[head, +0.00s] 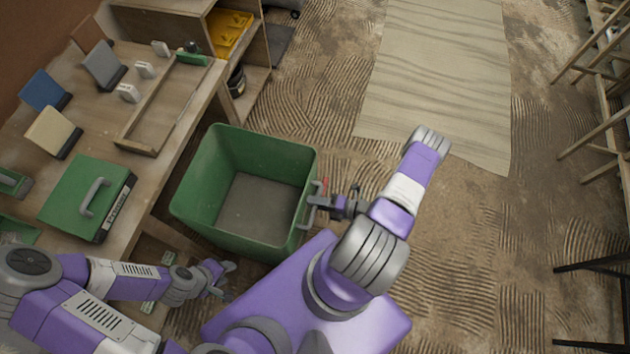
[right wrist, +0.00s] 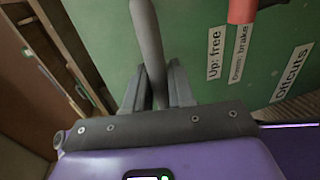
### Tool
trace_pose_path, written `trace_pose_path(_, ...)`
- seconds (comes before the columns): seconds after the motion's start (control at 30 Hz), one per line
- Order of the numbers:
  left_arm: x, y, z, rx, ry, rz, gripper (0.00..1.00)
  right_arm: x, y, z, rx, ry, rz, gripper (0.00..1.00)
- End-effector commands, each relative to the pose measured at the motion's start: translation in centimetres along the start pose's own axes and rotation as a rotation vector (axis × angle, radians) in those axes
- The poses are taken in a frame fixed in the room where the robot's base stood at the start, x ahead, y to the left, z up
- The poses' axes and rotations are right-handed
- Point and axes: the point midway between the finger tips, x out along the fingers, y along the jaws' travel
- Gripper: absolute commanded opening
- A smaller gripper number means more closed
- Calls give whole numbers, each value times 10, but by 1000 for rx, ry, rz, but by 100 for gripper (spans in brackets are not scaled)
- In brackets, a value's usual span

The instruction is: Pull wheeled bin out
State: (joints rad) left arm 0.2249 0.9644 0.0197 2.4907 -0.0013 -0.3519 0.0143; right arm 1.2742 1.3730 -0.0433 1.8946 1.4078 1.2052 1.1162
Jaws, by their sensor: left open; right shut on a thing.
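The green wheeled bin (head: 205,165) stands on the floor beside the workbench, open at the top and empty inside. My right gripper (head: 314,203) is at its right side, shut on the grey bar handle (right wrist: 148,45), which passes between the fingers (right wrist: 155,88) in the right wrist view. A red lever (right wrist: 242,10) sits by the handle, above labels reading "Up: free", "Down: brake" and "Offcuts"; I cannot tell its position. The lever shows small in the head view (head: 324,186). My left gripper (head: 222,280) is open and empty near the bin's lower left. The wheels are hidden.
The workbench (head: 110,75) at left holds a green case (head: 88,198), sanding blocks and a wooden tray (head: 150,148). A shelf (head: 262,75) stands behind the bin. A pale sheet (head: 440,70) lies on the floor. Wooden racks (head: 600,70) line the right; bare floor lies between.

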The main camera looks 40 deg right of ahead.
Motion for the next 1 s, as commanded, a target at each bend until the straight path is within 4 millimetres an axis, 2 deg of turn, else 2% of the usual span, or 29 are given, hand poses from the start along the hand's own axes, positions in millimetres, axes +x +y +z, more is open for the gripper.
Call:
trace_pose_path(0.07, 0, 0, 0, 0, 0, 0, 43, -5, -1, 1, -1, -4, -6, 0)
trace_pose_path(0.1, 0, 0, 0, 0, 0, 0, 43, -6, -2, 1, -1, -5, -7, 28)
trace_pose_path(0.2, 0, 0, 0, 0, 0, 0, 43, -5, -1, 1, -1, -4, -7, 41)
trace_pose_path(0.47, 0, 0, 0, 0, 0, 0, 43, -4, -1, 1, 0, -3, -5, 41)
trace_pose_path(0.57, -2, 1, 0, 0, 0, 0, 43, -10, -1, 1, -1, -5, -7, 41)
trace_pose_path(0.9, -10, 4, 0, 0, 0, 0, 43, -64, 0, 1, -1, -6, -8, 41)
trace_pose_path(1.0, -12, 4, 0, 0, 0, 0, 43, -74, 0, 1, 0, -5, -7, 41)
